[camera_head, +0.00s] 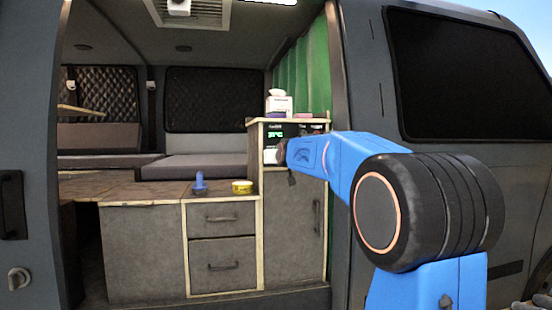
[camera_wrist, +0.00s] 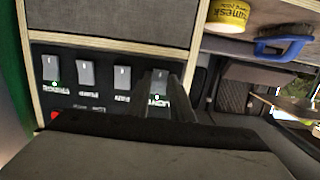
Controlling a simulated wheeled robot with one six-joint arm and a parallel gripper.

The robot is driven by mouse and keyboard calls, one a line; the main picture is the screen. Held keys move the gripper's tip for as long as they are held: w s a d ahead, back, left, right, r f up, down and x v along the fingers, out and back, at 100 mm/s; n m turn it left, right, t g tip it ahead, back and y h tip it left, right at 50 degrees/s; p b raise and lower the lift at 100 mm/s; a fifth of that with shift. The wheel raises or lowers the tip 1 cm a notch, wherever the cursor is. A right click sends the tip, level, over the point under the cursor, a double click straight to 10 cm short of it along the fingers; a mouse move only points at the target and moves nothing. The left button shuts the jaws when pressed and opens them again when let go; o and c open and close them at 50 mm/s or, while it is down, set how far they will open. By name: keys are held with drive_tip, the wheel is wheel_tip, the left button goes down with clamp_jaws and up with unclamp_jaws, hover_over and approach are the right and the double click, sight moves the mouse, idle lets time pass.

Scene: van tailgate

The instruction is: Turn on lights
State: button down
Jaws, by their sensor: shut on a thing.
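The black switch panel (camera_wrist: 100,107) shows in the wrist view with a row of grey rocker switches. The switch labelled LIGHT (camera_wrist: 160,77) is the rightmost one that I see, and a small pale dot shows on it. My gripper (camera_wrist: 167,90) is at this switch, with its dark fingers closed around it and partly hiding it and its label. In the head view the panel (camera_head: 277,134) is on the upper front of the tall cabinet, with a green display. My gripper (camera_head: 283,152) reaches it from the right; its fingertips are small and dark there.
A yellow tin (camera_head: 242,187) and a blue brush (camera_head: 199,184) stand on the lower counter left of the cabinet. A tissue box (camera_head: 279,104) is on the cabinet top. The van's door frame (camera_head: 346,120) stands close to my arm. A bright strip shows at the ceiling.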

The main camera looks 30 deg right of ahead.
drive_tip(key=c, duration=1.6)
unclamp_jaws()
drive_tip(key=shift+o, duration=0.2)
drive_tip(key=v, duration=1.7)
drive_tip(key=shift+s, duration=0.3)
drive_tip(key=shift+r, duration=0.1)
drive_tip(key=s+a+f+n+g+y, duration=0.1)
drive_tip(key=s+a+f+g, duration=0.1)
drive_tip(key=s+a+f, duration=0.45)
drive_tip(key=s+a+f+g+y, duration=0.2)
drive_tip(key=s+f, duration=0.2)
drive_tip(key=f, duration=0.5)
drive_tip(key=s+a+f+n+g+y, duration=0.1)
drive_tip(key=s+a+f+g, duration=0.1)
drive_tip(key=s+a+f, duration=0.35)
drive_tip(key=s+a+f+g, duration=0.1)
drive_tip(key=s+f+g, duration=0.1)
drive_tip(key=s+f, duration=0.7)
drive_tip(key=s+a+f+n+g, duration=0.1)
drive_tip(key=s+a+f+g, duration=0.1)
drive_tip(key=s+f, duration=0.8)
wheel_tip(320, 180, down, 3)
drive_tip(key=shift+s+a+f+g+y, duration=0.15)
drive_tip(key=shift+s+a+g+y, duration=0.15)
drive_tip(key=shift+g, duration=0.2)
